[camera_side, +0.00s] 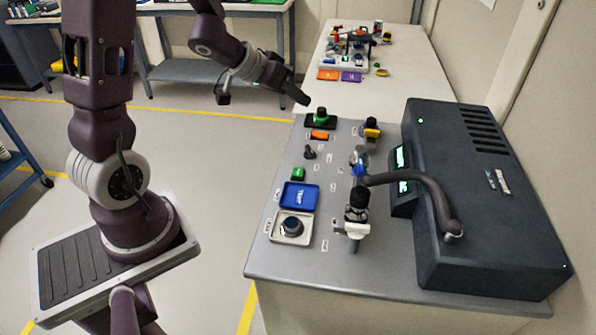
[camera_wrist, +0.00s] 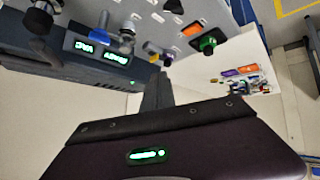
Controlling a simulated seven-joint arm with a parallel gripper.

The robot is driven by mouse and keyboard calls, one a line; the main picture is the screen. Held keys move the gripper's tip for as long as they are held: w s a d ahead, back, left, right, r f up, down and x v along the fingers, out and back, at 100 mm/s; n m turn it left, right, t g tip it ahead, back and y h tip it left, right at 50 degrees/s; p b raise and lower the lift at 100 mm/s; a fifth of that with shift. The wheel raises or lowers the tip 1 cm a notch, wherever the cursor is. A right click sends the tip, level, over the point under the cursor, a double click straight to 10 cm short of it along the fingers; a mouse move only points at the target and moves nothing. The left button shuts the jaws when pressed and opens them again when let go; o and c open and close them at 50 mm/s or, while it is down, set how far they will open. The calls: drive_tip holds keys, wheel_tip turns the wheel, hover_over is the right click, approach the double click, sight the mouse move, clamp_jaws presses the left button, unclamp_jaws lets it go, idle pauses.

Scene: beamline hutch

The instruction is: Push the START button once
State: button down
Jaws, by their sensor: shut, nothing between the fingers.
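A round green button (camera_side: 320,116) on a dark base stands at the far end of the grey control panel (camera_side: 270,258); it also shows in the wrist view (camera_wrist: 207,44). I cannot read which one is labelled START. My gripper (camera_side: 305,101) is shut and empty, above and just left of the round green button in the side view, apart from it. In the wrist view my gripper (camera_wrist: 157,78) points toward the panel, left of that button.
An orange square (camera_side: 319,135), a black knob (camera_side: 309,153), a blue tray (camera_side: 299,195) and a round dark knob (camera_side: 292,226) line the panel.

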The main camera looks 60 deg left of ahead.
sight(294, 172)
drive_tip(key=s+d+f+g+h, duration=0.2)
drive_tip(key=s+f+h, duration=0.1)
drive_tip(key=f+h, duration=0.1)
drive_tip(key=shift+d+f, duration=0.2)
drive_tip(key=shift+f, duration=0.6)
drive_tip(key=shift+s+f, duration=0.1)
drive_tip(key=shift+f, duration=4.3)
drive_tip(key=shift+f, duration=0.1)
drive_tip(key=shift+f, duration=0.3)
drive_tip(key=shift+f, duration=0.45)
drive_tip(key=shift+r, duration=0.85)
